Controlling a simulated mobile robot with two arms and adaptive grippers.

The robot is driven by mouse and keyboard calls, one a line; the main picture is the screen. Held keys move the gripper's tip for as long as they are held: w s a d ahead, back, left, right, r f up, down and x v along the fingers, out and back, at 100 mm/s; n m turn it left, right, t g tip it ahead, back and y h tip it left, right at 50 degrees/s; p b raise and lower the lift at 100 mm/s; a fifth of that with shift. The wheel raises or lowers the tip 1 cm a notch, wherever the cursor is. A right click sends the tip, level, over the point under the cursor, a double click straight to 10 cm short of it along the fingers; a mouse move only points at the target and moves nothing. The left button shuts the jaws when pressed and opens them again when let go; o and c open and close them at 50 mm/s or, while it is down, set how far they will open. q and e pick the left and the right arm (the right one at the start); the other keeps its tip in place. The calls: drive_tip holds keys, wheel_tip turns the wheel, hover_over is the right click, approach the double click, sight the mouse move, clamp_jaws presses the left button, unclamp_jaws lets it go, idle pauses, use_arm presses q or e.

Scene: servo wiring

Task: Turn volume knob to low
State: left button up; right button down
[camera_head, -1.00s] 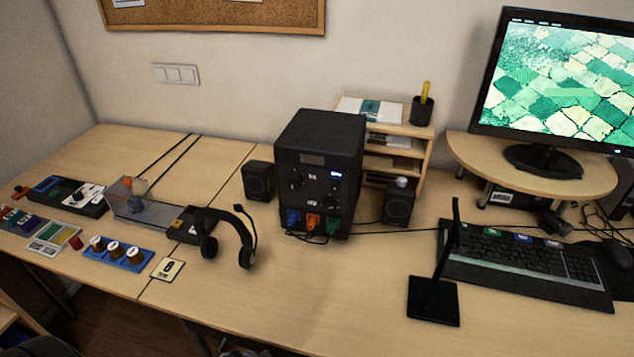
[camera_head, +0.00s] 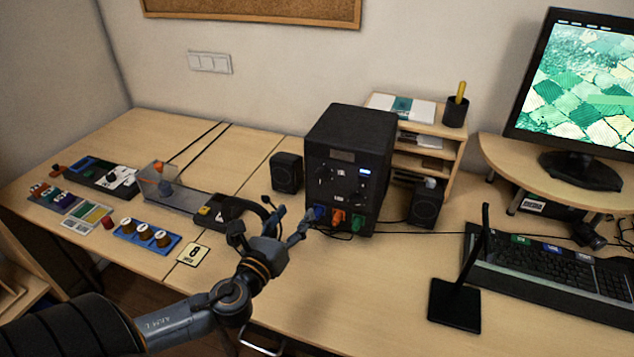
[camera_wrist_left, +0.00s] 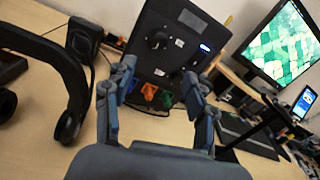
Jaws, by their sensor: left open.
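The black box (camera_head: 378,140) stands upright on the desk, with dark knobs, small labels and a lit blue-white display on its front. One dark knob (camera_head: 324,173) is at the front's left; it also shows in the left wrist view (camera_wrist_left: 157,40). A second dark knob (camera_wrist_left: 192,56) is lower right. The labels are too small to tell which is volume. Neither knob's setting is readable. My left gripper (camera_head: 274,224) is open and empty, in front of the box and apart from the knobs. Its fingers (camera_wrist_left: 156,108) frame the box's lower front. My right gripper is not in view.
Blue, orange and green plugs (camera_head: 337,217) sit at the box's lower front. Speakers (camera_head: 287,172) (camera_head: 426,205) flank it. A black stand (camera_head: 455,303) is at right. Desk between stand and box is clear.

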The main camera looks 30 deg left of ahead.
sight(320, 178)
use_arm(q)
drive_tip(key=w, duration=0.4)
drive_tip(key=w+a+p, duration=0.1)
drive_tip(key=w, duration=0.2)
drive_tip(key=w+a, duration=0.1)
drive_tip(key=w, duration=0.3)
drive_tip(key=shift+w+p, duration=0.3)
drive_tip(key=shift+p, duration=0.1)
drive_tip(key=shift+w+a, duration=0.15)
drive_tip(key=shift+w, duration=0.4)
drive_tip(key=shift+c, duration=1.2)
drive_tip(key=c, duration=0.9)
